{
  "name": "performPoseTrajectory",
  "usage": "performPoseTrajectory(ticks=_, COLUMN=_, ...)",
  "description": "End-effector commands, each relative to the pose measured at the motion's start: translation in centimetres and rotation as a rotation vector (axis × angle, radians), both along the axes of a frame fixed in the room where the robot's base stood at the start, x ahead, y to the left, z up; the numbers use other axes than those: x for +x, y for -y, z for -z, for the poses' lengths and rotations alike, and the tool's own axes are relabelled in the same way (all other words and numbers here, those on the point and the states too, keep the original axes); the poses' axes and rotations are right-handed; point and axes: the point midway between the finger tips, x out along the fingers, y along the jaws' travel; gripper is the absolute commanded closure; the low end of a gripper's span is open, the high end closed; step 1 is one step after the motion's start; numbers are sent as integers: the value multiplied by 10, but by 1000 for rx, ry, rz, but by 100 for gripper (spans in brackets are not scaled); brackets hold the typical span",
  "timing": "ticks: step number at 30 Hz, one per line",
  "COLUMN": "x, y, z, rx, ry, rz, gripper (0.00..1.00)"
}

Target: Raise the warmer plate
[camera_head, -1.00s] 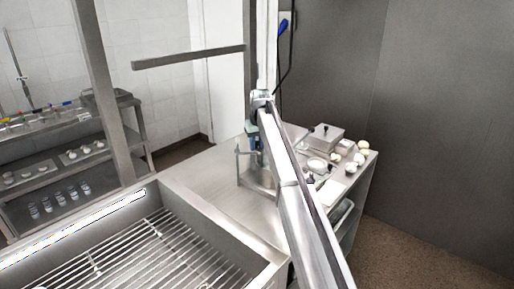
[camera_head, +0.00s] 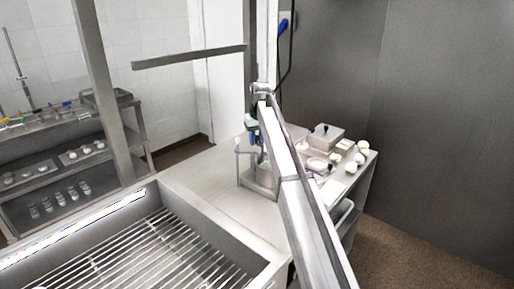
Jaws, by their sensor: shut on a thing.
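A small metal stand with a flat plate and thin upright posts (camera_head: 246,180), which looks like the warmer, is on the steel worktop, partly hidden behind my arm. My gripper (camera_head: 254,143) is at the upper part of this stand, beside its posts. It is small and half covered by the arm, so the fingertips are hard to make out. It is shut on part of the stand. Which part it holds, and whether the plate is clear of its base, I cannot tell.
A steel basin with a bar grate (camera_head: 150,255) fills the lower left. A lidded metal box (camera_head: 324,137) and several pale round items (camera_head: 351,167) are on the right of the worktop (camera_head: 215,188). A shelf rack (camera_head: 60,160) stands at far left.

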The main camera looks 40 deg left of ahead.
Motion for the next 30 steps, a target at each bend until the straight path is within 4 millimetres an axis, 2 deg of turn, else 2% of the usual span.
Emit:
performPoseTrajectory(ticks=29, x=-5, y=-2, z=-24, rx=3, ry=-7, rz=-5, gripper=89)
performPoseTrajectory(ticks=30, x=-5, y=-2, z=-23, rx=3, ry=-7, rz=-5, gripper=68)
